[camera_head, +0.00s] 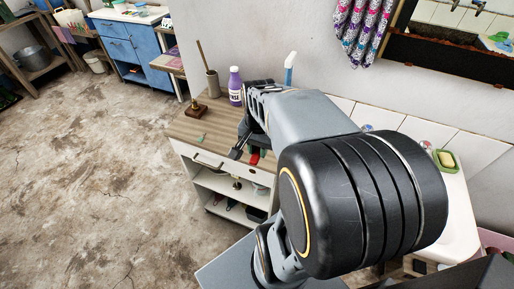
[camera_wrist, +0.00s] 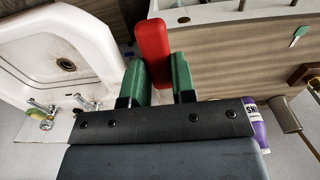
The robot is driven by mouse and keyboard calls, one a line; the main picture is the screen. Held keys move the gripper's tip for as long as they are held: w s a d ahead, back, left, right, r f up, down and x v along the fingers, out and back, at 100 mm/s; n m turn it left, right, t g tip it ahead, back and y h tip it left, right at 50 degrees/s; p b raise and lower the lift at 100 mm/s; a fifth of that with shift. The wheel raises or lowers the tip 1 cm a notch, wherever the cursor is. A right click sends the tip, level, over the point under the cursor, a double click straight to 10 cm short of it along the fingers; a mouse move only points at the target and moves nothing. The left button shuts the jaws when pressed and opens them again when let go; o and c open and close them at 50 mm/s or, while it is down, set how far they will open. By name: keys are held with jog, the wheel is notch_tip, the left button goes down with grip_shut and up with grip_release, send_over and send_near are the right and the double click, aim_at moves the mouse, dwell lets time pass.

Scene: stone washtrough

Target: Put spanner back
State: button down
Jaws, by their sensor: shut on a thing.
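My gripper (camera_wrist: 158,75) is shut on a red, block-like end (camera_wrist: 152,45), which I take to be part of the spanner. The red part stands out between the green fingers in the wrist view; the rest of the spanner is hidden. In the head view the red part (camera_head: 254,159) shows small, near the front edge of the wood-topped cabinet (camera_head: 185,130), and my arm covers much of the gripper. A white drawer (camera_head: 225,167) at the cabinet front appears pulled out; its rim (camera_wrist: 215,17) crosses the top of the wrist view.
Open floor lies left.

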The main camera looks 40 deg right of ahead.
jog(key=shift+w+d+f, duration=0.2)
jog(key=shift+d+f, duration=0.05)
jog(key=shift+d, duration=0.05)
jog(key=w+d+f, duration=0.2)
jog(key=w+f, duration=0.1)
jog(key=w+d+f, duration=0.2)
jog(key=w, duration=0.2)
jog(key=w+d+f+p, duration=0.1)
jog(key=w+d+f, duration=0.1)
jog(key=w+f, duration=0.1)
jog(key=shift+w+d+f, duration=0.2)
jog(key=shift+w+f, duration=0.05)
jog(key=shift+f, duration=0.1)
jog(key=shift+w+d+f, duration=0.1)
jog(key=shift+w+f, duration=0.05)
jog(key=shift+f, duration=1.7)
jog(key=shift+f, duration=0.1)
jog(key=shift+f, duration=0.2)
jog(key=c, duration=0.9)
grip_release()
jog(key=shift+r, duration=0.1)
jog(key=shift+c, duration=0.2)
